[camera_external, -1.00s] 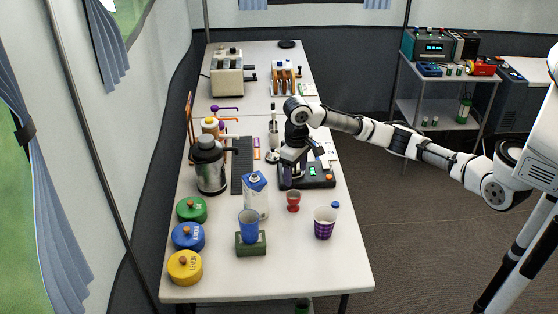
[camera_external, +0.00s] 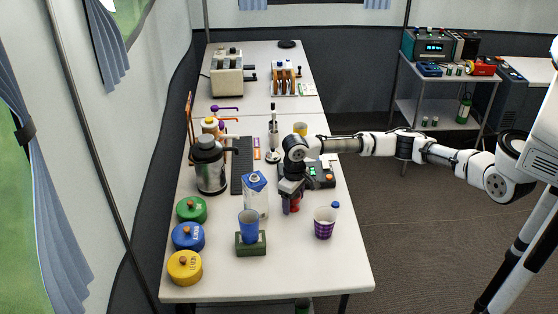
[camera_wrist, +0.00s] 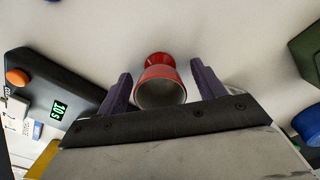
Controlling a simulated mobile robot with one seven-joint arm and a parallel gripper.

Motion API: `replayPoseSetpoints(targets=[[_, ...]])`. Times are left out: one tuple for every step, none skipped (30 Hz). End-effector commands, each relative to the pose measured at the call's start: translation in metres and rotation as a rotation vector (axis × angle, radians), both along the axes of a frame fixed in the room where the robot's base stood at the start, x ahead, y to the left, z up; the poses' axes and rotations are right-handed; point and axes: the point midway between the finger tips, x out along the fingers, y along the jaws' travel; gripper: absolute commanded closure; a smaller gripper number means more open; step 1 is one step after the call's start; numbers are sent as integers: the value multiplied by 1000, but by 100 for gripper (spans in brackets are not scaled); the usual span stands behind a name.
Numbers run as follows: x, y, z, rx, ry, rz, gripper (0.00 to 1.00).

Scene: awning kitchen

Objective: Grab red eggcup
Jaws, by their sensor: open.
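The red eggcup (camera_wrist: 158,68) stands on the white table, and the wrist view looks into its pale bowl. My gripper (camera_wrist: 160,82) is open, with one dark finger on each side of the eggcup and a visible gap to each. In the external view my gripper (camera_external: 291,205) points down over the eggcup's spot and hides most of it. I cannot tell whether the fingers touch the table.
A purple checkered cup (camera_external: 324,224) stands to the right and nearer the camera. A milk carton (camera_external: 256,196) stands close on the left. A black scale (camera_external: 322,176) lies behind. The front right table is clear.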

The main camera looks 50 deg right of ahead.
Motion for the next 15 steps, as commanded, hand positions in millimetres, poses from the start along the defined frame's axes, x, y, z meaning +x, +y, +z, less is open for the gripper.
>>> replayPoseSetpoints(targets=[[0,0,0,0,0,0,32],[0,0,0,0,0,0,32],[0,0,0,0,0,0,32],[0,0,0,0,0,0,32],[0,0,0,0,0,0,32],[0,0,0,0,0,0,37],[0,0,0,0,0,0,41],[0,0,0,0,0,0,45],[0,0,0,0,0,0,50],[0,0,0,0,0,0,54],[0,0,0,0,0,-1,58],[0,0,0,0,0,0,63],[0,0,0,0,0,0,67],[0,0,0,0,0,0,71],[0,0,0,0,0,-1,76]])
